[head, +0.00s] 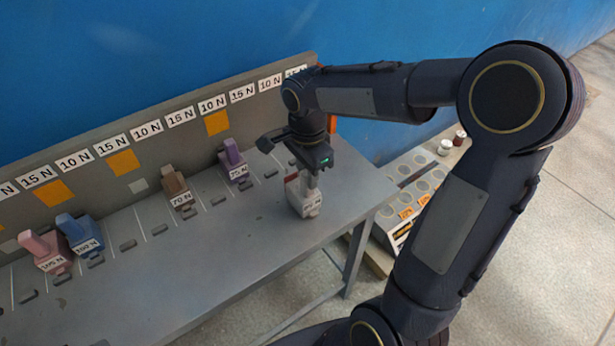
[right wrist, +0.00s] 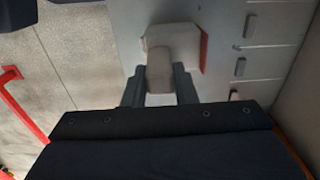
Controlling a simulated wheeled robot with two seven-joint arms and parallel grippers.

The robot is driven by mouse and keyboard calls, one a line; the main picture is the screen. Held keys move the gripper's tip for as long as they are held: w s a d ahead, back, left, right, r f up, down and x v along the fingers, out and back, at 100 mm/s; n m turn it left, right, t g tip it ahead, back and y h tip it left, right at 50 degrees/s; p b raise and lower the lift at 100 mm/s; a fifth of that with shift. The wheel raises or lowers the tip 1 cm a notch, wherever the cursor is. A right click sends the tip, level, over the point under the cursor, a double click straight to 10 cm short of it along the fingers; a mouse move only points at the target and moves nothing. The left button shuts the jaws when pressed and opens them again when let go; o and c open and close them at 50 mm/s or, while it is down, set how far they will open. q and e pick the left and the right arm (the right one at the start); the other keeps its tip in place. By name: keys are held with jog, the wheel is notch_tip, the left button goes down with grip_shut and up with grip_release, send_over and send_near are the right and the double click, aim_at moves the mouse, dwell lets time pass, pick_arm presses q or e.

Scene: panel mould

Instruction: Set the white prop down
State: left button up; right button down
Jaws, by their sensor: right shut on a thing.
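The white prop (head: 304,199) is a pale block with a label on its front and a narrower upper part. It is at the right end of the grey table (head: 240,250) in the head view. My right gripper (head: 312,172) points down and is shut on its upper part. In the right wrist view the white prop (right wrist: 171,45) shows between the two fingers of the gripper (right wrist: 160,85). I cannot tell whether its base touches the table. My left gripper is not in view.
Purple (head: 233,160), brown (head: 176,187), blue (head: 80,234) and pink (head: 45,251) labelled props stand along the table to the left. A panel with force labels (head: 150,129) rises behind. A tray with round recesses (head: 410,185) is beyond the table's right edge.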

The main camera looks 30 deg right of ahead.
jog(key=shift+f, duration=0.8)
jog(key=shift+f, duration=0.15)
jog(key=c, duration=1.2)
grip_release()
jog(key=shift+o, duration=0.2)
